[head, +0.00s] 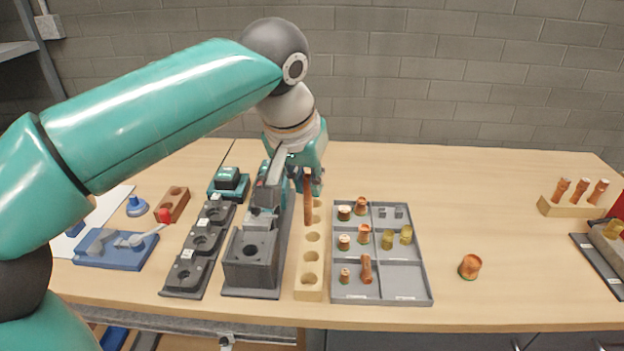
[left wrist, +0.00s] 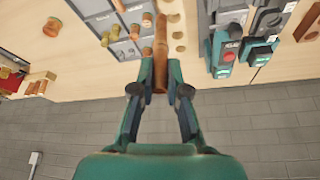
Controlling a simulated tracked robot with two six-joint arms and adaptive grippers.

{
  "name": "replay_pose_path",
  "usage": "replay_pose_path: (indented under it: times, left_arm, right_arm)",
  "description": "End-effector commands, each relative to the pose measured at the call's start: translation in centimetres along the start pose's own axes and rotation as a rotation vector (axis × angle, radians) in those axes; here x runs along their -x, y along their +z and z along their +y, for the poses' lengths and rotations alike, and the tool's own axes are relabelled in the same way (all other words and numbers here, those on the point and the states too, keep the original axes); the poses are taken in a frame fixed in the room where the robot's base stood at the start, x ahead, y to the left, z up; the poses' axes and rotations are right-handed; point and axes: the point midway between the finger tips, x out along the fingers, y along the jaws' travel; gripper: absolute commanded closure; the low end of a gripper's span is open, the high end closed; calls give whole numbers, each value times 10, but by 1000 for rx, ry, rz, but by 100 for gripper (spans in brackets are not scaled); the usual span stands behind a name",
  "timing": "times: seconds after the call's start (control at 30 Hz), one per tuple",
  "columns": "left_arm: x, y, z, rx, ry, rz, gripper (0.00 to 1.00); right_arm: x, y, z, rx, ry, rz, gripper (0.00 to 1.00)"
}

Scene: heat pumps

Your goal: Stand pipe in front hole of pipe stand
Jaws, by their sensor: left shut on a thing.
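A copper pipe (head: 308,203) is upright in the grip of my left gripper (head: 307,181). In the left wrist view the pipe (left wrist: 160,45) sits between the two fingertips (left wrist: 159,78), which are shut on it. The pipe stand (head: 308,295) is a long light wooden block with a row of several round holes running front to back. The pipe's lower end shows over the back half of the stand, and I cannot tell its exact height. The front hole (head: 309,278) is empty and in plain view. My right gripper is not in view.
A grey divided tray (head: 404,292) with copper and brass fittings stands just right of the stand. A dark grey fixture (head: 250,272) stands close on its left. A loose copper fitting (head: 470,266) lies on the table further right. The table beyond is mostly clear.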

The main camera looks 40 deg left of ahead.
Motion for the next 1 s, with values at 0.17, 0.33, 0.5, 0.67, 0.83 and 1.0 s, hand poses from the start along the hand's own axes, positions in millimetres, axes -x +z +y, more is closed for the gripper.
replay_pose_path:
  times: [0.17, 0.33, 0.5, 0.67, 0.83, 1.0]
  left_arm:
    - [0, 0, 0, 1, 0, 0, 100]
    - [-6, 3, 0, 1, 0, 0, 100]
    - [-15, 6, -1, 1, 0, 0, 100]
    - [-22, 9, -1, 1, 0, 1, 100]
    - [-30, 12, -1, 2, 0, 1, 100]
    - [-38, 16, -1, 2, 0, 0, 100]
  right_arm:
    - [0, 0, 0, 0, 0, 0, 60]
    - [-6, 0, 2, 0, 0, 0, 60]
    - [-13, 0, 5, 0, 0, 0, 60]
    - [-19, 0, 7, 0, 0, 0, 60]
    - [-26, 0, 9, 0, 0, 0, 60]
    - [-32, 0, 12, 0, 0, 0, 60]
